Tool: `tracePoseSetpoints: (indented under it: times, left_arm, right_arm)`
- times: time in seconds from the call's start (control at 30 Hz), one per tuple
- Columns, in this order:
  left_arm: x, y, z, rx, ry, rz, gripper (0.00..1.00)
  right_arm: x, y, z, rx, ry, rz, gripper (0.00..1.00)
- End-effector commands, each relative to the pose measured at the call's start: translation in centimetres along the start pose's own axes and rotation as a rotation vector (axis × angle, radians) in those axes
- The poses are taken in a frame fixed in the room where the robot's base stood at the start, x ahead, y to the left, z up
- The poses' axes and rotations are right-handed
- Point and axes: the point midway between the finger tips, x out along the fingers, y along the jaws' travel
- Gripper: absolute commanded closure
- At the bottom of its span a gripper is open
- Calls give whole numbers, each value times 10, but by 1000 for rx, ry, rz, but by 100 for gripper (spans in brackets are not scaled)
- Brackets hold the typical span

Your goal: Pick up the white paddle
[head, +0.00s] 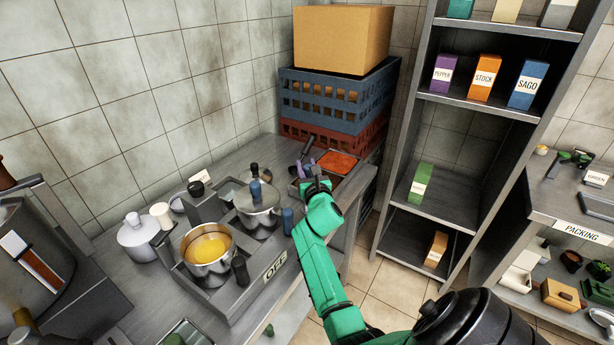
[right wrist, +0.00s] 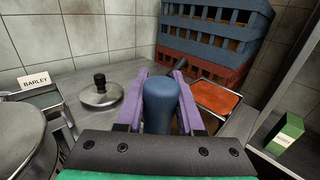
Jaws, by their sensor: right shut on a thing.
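My right gripper (head: 306,170) is over the far end of the counter, beside the tray of red-orange food. In the right wrist view its purple fingers (right wrist: 158,103) are shut on a blue-grey, round-topped thing (right wrist: 158,90). The lower part of that thing is hidden by the gripper. I cannot make out a white paddle for sure. A flat white piece (head: 14,244) with an orange-tan strip shows at the large pot on the far left; I cannot tell whether it is the paddle. My left gripper is not in view.
A pot of yellow food (head: 209,262) and a lidded pot (head: 257,215) stand near the OFF sign (head: 275,266). The red-orange food tray (right wrist: 218,101) lies right of the fingers. Stacked crates (head: 335,100) stand behind. A tall shelf (head: 455,200) rises at the right.

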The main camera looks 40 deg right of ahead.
Motion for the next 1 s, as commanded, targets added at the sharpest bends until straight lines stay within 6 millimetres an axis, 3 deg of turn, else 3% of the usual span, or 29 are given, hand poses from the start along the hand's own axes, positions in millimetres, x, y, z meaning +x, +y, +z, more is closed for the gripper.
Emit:
tracePoseSetpoints:
  times: [0.17, 0.4, 0.6, 0.77, 1.0]
  left_arm:
    - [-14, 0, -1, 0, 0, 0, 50]
    - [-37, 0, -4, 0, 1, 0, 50]
    - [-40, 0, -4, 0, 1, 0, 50]
    - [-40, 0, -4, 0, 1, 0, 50]
    - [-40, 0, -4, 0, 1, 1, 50]
  right_arm:
    - [0, 0, 38, -7, -7, 2, 100]
    - [0, 1, 123, -11, -9, 4, 100]
    - [0, 1, 177, -4, -7, 2, 100]
    - [0, 1, 194, -1, -3, 1, 100]
    - [0, 1, 195, 1, -1, 1, 100]
